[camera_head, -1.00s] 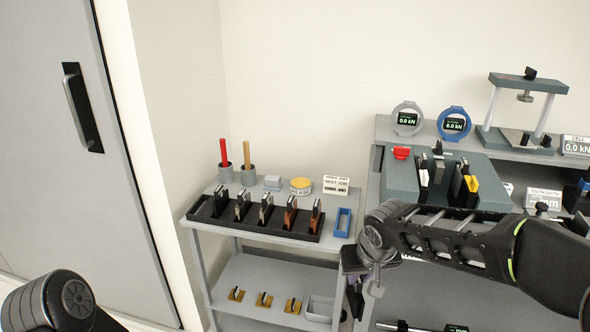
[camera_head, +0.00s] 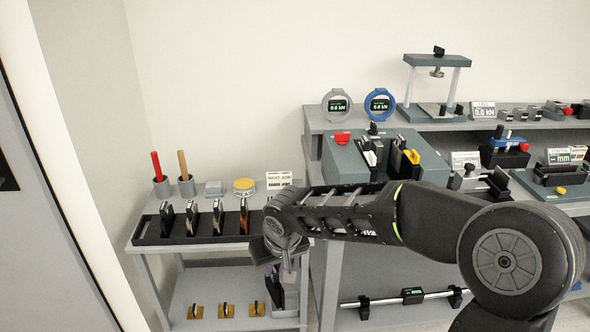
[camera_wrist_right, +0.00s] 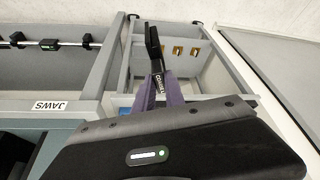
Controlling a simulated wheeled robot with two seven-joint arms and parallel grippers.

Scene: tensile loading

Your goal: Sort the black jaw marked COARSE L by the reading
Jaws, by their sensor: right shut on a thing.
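My right gripper (camera_wrist_right: 167,88) is shut on a black jaw (camera_wrist_right: 153,46) with white lettering. In the right wrist view the lettering is only partly legible and looks like COARSE. The jaw sticks out beyond the purple fingers. My left gripper is out of view.
A black rack (camera_head: 152,231) on the small cart holds several dark and brown jaws. Brass-coloured pieces (camera_head: 227,309) stand on its lower shelf. A grey block with jaws (camera_head: 345,165) stands on the bench, near ring gauges (camera_head: 381,104) and a load frame (camera_head: 437,60).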

